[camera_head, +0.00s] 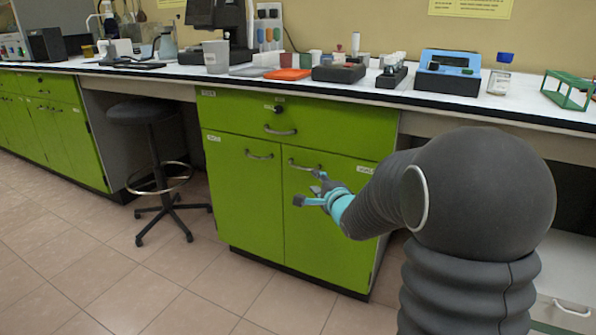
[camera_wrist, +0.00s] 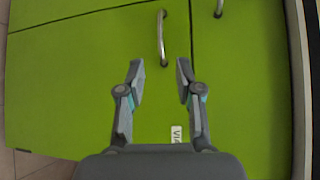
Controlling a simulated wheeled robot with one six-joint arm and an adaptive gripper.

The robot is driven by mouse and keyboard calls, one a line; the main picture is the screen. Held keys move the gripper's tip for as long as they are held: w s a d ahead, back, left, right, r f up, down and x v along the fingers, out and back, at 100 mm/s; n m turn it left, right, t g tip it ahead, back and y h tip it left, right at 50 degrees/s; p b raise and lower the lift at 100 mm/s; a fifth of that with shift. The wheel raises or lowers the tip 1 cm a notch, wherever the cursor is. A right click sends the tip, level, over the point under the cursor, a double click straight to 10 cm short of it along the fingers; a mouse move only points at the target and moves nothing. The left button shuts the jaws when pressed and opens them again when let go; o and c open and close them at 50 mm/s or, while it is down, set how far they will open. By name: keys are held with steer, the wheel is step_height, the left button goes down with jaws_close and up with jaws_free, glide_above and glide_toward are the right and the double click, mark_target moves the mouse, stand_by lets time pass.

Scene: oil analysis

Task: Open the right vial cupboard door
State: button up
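The right vial cupboard door (camera_head: 330,240) is green and shut, below a wide drawer. Its curved metal handle (camera_head: 304,165) is near the door's top left corner. In the wrist view, the handle (camera_wrist: 162,38) appears beyond my fingertips, roughly in line with the gap between them. My gripper (camera_head: 308,189) is in front of the door, slightly below the handle in the head view. In the wrist view, my gripper (camera_wrist: 160,66) is open, with nothing between its fingers. A white label (camera_wrist: 176,134) on the door is partly hidden by my gripper.
The left cupboard door (camera_head: 243,195) is shut beside it, with its own handle (camera_head: 258,155). The drawer (camera_head: 320,124) above is shut; its handle (camera_wrist: 218,8) shows in the wrist view. A black stool (camera_head: 145,112) stands left. The floor before the cupboard is clear.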

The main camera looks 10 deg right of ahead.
mark_target(301, 168)
steer(key=x, duration=1.4)
steer(key=shift+a, duration=0.1)
jaws_close()
steer(key=shift+s, duration=0.1)
